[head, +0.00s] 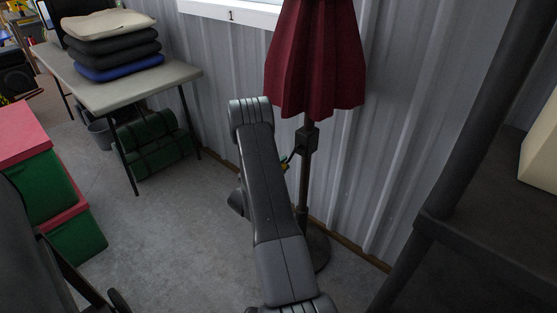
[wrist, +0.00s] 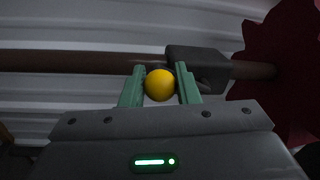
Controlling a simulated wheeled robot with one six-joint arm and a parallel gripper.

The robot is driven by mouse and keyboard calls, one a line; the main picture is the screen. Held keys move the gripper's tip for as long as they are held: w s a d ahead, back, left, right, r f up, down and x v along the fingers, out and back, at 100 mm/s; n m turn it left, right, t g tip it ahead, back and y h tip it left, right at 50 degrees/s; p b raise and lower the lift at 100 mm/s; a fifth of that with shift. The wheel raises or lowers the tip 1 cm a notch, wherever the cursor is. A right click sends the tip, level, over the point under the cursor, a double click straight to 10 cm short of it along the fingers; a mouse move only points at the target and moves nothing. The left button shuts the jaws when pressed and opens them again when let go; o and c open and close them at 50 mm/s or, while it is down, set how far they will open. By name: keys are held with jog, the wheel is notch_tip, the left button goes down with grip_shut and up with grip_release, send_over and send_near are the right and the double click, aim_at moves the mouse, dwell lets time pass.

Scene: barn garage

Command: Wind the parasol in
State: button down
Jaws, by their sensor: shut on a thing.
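The parasol (head: 316,62) has a dark red canopy hanging in folds around its upright pole (head: 303,185), near the corrugated wall. A dark crank housing (head: 309,138) sits on the pole just below the canopy. The wrist view shows the housing (wrist: 197,68), the pole (wrist: 75,62) and part of the red canopy (wrist: 285,55). A yellow crank knob (wrist: 159,85) sits between the green fingers of my gripper (wrist: 160,88), which is shut on it. In the head view my arm hides most of the gripper; only a bit of yellow shows beside the pole.
A table (head: 130,92) with stacked cushions (head: 110,45) stands at the back left, with a green rolled bundle (head: 153,143) below. Red-lidded green bins (head: 75,235) are at left. A dark shelf (head: 470,240) is close at right. The floor (head: 175,230) between is clear.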

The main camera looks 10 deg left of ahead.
jog(key=shift+s+d+f+n+y+p, duration=0.1)
jog(key=shift+s+d+n+y+p, duration=0.25)
jog(key=shift+n, duration=0.5)
jog(key=shift+s+d+f+n+p, duration=0.15)
jog(key=shift+s+d+n, duration=0.1)
jog(key=shift+d+n, duration=0.4)
jog(key=shift+s+d+f+n+y+p, duration=0.15)
jog(key=shift+s+d+n, duration=0.15)
jog(key=shift+n, duration=0.7)
jog(key=c, duration=1.1)
grip_release()
jog(key=v, duration=1.3)
jog(key=shift+s+a+f, duration=0.15)
jog(key=shift+s+f, duration=0.05)
jog(key=shift+s, duration=0.15)
jog(key=shift+w, duration=0.1)
jog(key=x, duration=1.3)
jog(key=shift+w+r, duration=0.25)
jog(key=shift+w, duration=0.05)
